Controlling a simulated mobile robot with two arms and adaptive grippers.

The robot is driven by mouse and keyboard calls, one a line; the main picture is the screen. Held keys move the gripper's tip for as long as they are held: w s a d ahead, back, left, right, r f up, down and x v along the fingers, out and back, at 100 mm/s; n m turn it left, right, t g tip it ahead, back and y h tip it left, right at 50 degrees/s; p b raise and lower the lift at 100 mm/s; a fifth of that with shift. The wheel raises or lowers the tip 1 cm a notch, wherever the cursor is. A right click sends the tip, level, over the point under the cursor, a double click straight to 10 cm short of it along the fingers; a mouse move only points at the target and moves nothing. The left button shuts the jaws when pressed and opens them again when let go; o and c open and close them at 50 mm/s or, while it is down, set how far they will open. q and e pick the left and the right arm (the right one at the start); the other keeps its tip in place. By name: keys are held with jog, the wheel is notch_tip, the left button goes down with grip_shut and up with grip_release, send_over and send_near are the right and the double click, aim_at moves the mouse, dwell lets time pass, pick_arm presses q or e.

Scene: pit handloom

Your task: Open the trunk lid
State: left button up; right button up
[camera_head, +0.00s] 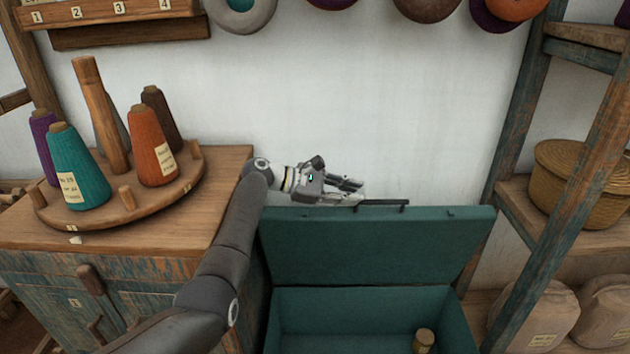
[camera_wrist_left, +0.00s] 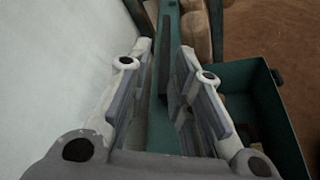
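The green trunk (camera_head: 365,312) stands open against the white wall, its inside showing in the head view. Its lid (camera_head: 375,248) is raised, close to upright, with a dark handle (camera_head: 390,205) at its top edge. My left gripper (camera_head: 352,191) is at the lid's top edge, left of the handle's right end. In the left wrist view my left gripper (camera_wrist_left: 166,48) has its fingers apart, with the lid (camera_wrist_left: 163,125) seen edge-on between them. I cannot tell whether a finger touches it. My right gripper is not in view.
A wooden cabinet (camera_head: 215,205) stands left of the trunk, with a round rack (camera_head: 110,215) of thread cones on it. A small wooden-looking cylinder (camera_head: 423,340) is inside the trunk. A shelf frame (camera_head: 560,230) with a basket (camera_head: 580,185) and sacks stands right.

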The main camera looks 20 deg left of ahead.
pick_arm(q)
jog(key=p+v, duration=0.6)
jog(key=v, duration=0.5)
jog(key=shift+w+a+f+t, duration=0.3)
jog(key=shift+w+a, duration=0.05)
jog(key=shift+a, duration=0.15)
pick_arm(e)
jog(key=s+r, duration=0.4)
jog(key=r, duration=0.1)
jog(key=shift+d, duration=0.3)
pick_arm(q)
jog(key=shift+d, duration=0.15)
jog(key=shift+p, duration=0.4)
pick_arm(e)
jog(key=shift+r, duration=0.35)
pick_arm(q)
jog(key=shift+w, duration=0.1)
